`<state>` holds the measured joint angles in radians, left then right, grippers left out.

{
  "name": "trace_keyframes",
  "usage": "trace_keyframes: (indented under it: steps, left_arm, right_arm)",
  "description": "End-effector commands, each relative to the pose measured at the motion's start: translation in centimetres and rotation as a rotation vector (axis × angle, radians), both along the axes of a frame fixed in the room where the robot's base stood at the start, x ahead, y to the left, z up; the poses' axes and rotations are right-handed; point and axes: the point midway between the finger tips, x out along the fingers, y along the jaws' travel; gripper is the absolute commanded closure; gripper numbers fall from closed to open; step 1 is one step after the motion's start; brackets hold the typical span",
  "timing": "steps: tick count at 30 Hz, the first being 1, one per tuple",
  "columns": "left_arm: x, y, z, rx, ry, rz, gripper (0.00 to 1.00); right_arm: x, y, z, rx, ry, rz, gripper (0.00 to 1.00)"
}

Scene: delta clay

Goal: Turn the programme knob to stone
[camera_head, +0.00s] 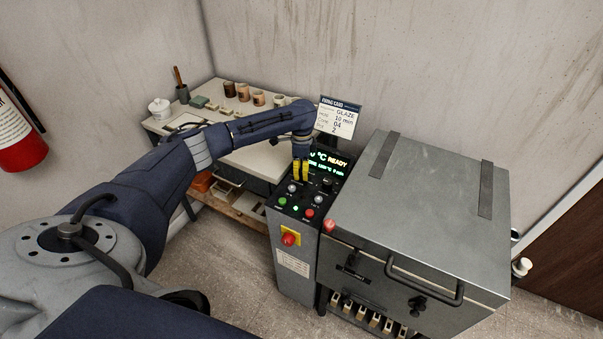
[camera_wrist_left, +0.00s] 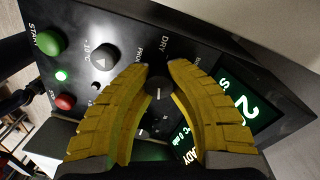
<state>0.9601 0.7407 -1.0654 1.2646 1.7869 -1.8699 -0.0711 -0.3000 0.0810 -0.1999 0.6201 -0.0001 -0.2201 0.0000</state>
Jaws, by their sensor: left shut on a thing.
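The dark round programme knob (camera_wrist_left: 158,91) sits between the yellow fingers of my left gripper (camera_wrist_left: 161,76) in the left wrist view. The fingers close on its sides. A short pale mark shows on its face. The label DRY is readable beside it; other labels are partly covered by the fingers, and I cannot read "stone". In the head view my left gripper (camera_head: 301,171) reaches down to the control panel (camera_head: 294,204) and hides the knob there. My right gripper is not in view.
The panel has other knobs, a green button (camera_wrist_left: 48,41), a red button (camera_wrist_left: 65,101) and a lit display (camera_head: 330,160) reading READY. A red stop knob (camera_head: 289,239) is on its front. The metal kiln (camera_head: 420,215) stands right; a table with pots (camera_head: 230,89) is behind.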

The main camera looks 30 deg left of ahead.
Motion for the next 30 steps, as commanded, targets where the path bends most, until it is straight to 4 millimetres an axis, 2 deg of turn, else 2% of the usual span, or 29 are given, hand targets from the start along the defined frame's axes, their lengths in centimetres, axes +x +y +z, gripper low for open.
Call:
trace_keyframes:
  steps: [12,30]
  left_arm:
    - [-0.07,0.28,-0.10,0.006,0.003,-0.222,1.00]
    - [-0.03,0.32,-0.06,0.006,0.002,-0.275,1.00]
  right_arm:
    - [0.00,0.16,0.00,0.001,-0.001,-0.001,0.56]
    - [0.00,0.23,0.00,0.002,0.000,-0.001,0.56]
